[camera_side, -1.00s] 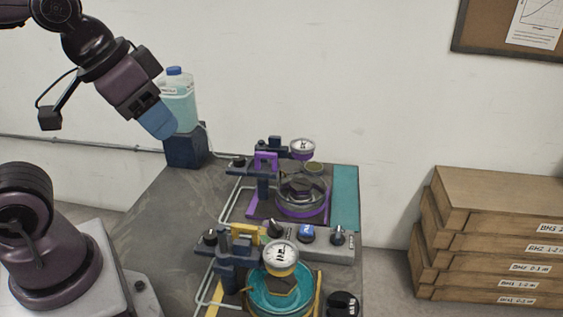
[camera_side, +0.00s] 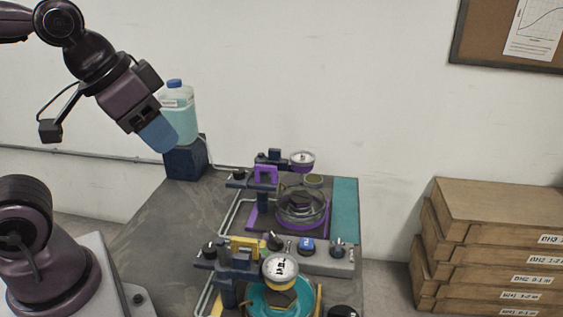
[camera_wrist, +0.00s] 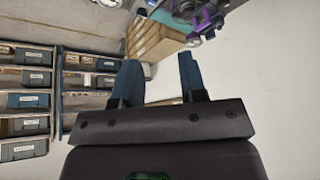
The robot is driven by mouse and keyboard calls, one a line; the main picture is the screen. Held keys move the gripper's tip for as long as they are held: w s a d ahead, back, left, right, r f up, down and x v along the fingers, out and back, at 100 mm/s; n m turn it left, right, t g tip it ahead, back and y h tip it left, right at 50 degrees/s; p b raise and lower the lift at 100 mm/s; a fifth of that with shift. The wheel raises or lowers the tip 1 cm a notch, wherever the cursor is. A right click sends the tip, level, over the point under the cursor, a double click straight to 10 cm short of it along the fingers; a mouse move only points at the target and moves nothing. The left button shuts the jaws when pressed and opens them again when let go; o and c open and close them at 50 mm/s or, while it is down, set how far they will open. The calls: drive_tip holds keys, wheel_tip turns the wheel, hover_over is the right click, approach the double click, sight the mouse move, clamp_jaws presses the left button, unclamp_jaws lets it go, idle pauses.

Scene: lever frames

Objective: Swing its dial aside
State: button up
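Two lever frames with dials stand on the grey table in the side view. The far frame has a purple clamp (camera_side: 266,173), a round clear-walled dish (camera_side: 301,207) and a small white-faced dial (camera_side: 302,158) at its back right. The near frame has a yellow clamp (camera_side: 246,243), a teal dish (camera_side: 262,296) and a larger white-faced dial (camera_side: 280,268) above that dish. My gripper (camera_side: 158,134) is high at the left, in front of the bottle in the picture and clear of both frames. In the wrist view, my gripper (camera_wrist: 160,66) shows two blue fingers apart, with nothing between them.
A bottle of pale liquid (camera_side: 178,114) stands on a dark block (camera_side: 186,160) at the back left. A control box with knobs (camera_side: 322,257) lies between the frames. Stacked wooden boxes (camera_side: 490,215) stand at the right. The table's left part (camera_side: 165,220) is bare.

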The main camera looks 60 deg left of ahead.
drive_tip(key=shift+o, duration=0.2)
drive_tip(key=m+g, duration=0.6)
drive_tip(key=m, duration=0.3)
approach(274, 149)
wheel_tip(274, 149, down, 10)
drive_tip(key=shift+s+d+f, duration=0.1)
drive_tip(key=shift+s, duration=0.05)
clamp_jaws()
